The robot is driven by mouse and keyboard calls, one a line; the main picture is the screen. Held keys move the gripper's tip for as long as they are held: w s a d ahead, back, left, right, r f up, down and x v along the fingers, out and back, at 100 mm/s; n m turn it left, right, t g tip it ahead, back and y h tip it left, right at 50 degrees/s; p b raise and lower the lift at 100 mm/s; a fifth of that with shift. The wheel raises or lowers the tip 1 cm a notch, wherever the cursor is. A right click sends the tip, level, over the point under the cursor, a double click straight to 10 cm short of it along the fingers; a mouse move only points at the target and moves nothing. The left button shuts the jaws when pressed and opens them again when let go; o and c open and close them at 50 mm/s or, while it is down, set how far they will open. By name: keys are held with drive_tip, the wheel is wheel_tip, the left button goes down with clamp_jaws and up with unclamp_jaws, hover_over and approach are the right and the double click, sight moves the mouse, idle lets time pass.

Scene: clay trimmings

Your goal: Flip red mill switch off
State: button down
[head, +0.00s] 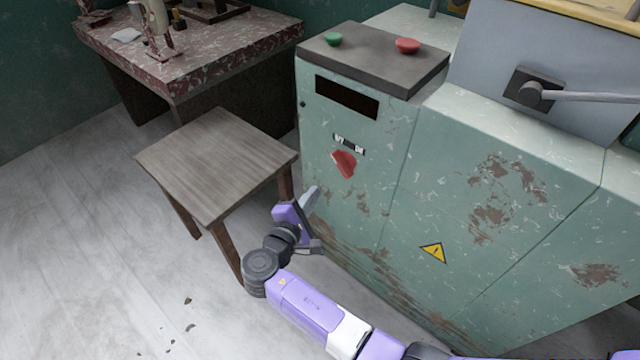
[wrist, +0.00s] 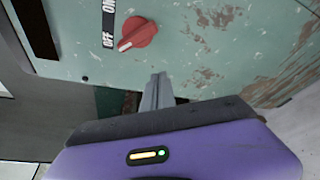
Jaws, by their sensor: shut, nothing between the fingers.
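The red mill switch (head: 344,164) is a rotary knob on the front of the green machine cabinet, below a black slot. It also shows in the wrist view (wrist: 138,34), beside a black label strip (wrist: 109,24) reading OFF and ON. The knob has a pale pointer line; which word it marks I cannot tell for sure. My gripper (head: 310,197) is shut and empty, below and to the left of the knob in the head view. In the wrist view its closed fingers (wrist: 157,92) point toward the panel, just below the knob and apart from it.
A wooden stool (head: 218,160) stands close on the left of my gripper. Green (head: 333,39) and red (head: 407,46) buttons sit on the cabinet's dark top. A yellow warning triangle (head: 434,252) is lower right. A stained table (head: 190,55) stands behind. Floor at left is mostly clear.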

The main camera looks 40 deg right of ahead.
drive_tip(key=shift+v, duration=1.15)
drive_tip(key=shift+w+r, duration=0.1)
